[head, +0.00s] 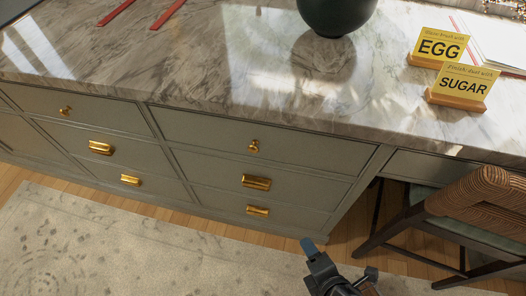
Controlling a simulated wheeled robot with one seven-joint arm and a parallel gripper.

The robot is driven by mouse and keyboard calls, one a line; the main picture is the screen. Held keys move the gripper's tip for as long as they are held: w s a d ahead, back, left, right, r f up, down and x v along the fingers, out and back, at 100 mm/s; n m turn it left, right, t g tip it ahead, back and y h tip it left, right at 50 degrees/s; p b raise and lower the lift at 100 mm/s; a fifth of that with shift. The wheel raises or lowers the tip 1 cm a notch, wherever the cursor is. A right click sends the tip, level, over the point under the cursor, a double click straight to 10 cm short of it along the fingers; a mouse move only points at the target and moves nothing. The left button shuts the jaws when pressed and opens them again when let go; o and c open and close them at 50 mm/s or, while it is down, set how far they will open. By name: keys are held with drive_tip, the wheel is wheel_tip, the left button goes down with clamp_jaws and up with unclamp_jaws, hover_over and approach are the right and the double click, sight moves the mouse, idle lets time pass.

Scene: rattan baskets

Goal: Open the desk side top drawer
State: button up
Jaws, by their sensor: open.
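The grey-green cabinet under the marble top has two stacks of drawers in the head view. The top drawer (310,147) of the stack nearer the chair is shut and has a round gold knob (254,146). A further shallow drawer (432,170) sits shut under the countertop above the chair, with a small gold pull (453,151) at its upper edge. My gripper (340,266) is open and empty at the bottom, over the rug. It is below and to the right of the knob, apart from the cabinet. Part of it is cut off by the frame's lower edge.
A wicker-backed chair (485,208) stands at the right, close to my gripper. The marble countertop (200,60) holds a dark green vase (336,14), EGG (440,46) and SUGAR (464,86) signs, and red sticks. The rug (130,245) before the drawers is clear.

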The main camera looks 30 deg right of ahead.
drive_tip(key=w+n+h, duration=0.3)
drive_tip(key=w+n, duration=0.1)
drive_tip(key=w, duration=0.3)
drive_tip(key=n+t+h+p, duration=0.2)
drive_tip(key=n+t+h, duration=0.2)
drive_tip(key=n+h, duration=0.35)
approach(252, 151)
drive_tip(key=w+d, duration=0.1)
drive_tip(key=d, duration=0.1)
drive_tip(key=shift+n+y, duration=0.25)
drive_tip(key=shift+y, duration=0.1)
drive_tip(key=x, duration=0.6)
drive_tip(key=shift+w+r+p, duration=0.15)
drive_tip(key=shift+w+p, duration=0.15)
drive_tip(key=shift+p, duration=0.05)
clamp_jaws()
